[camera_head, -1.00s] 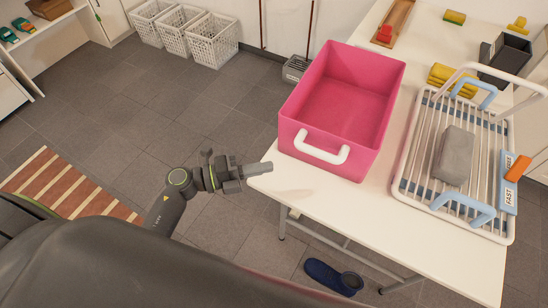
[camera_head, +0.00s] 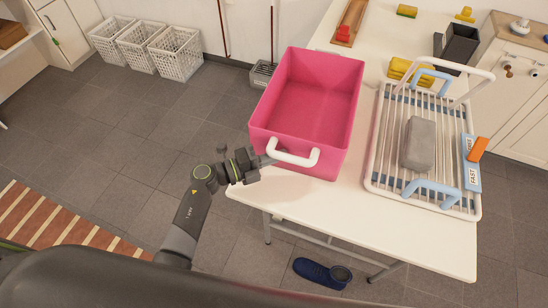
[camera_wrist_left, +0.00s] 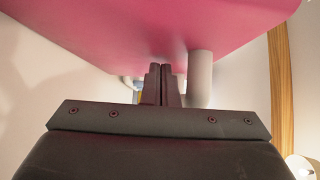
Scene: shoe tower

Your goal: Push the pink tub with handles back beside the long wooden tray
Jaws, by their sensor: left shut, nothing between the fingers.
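The pink tub (camera_head: 312,98) with white handles stands upright and empty near the left edge of the white table. Its near handle (camera_head: 293,157) faces my side. The long wooden tray (camera_head: 353,18) lies farther back on the table, beyond the tub's back right corner. My left gripper (camera_head: 268,161) is shut and empty at the tub's near wall, just left of the handle. In the left wrist view the shut fingers (camera_wrist_left: 161,84) point at the tub's pink wall (camera_wrist_left: 130,32), beside the white handle (camera_wrist_left: 199,78); contact cannot be told. My right gripper is out of view.
A white dish rack (camera_head: 390,150) with blue handles and a grey block (camera_head: 418,143) stands right of the tub. A red object (camera_head: 344,34) sits in the wooden tray's near end. Table surface before the tub is bare.

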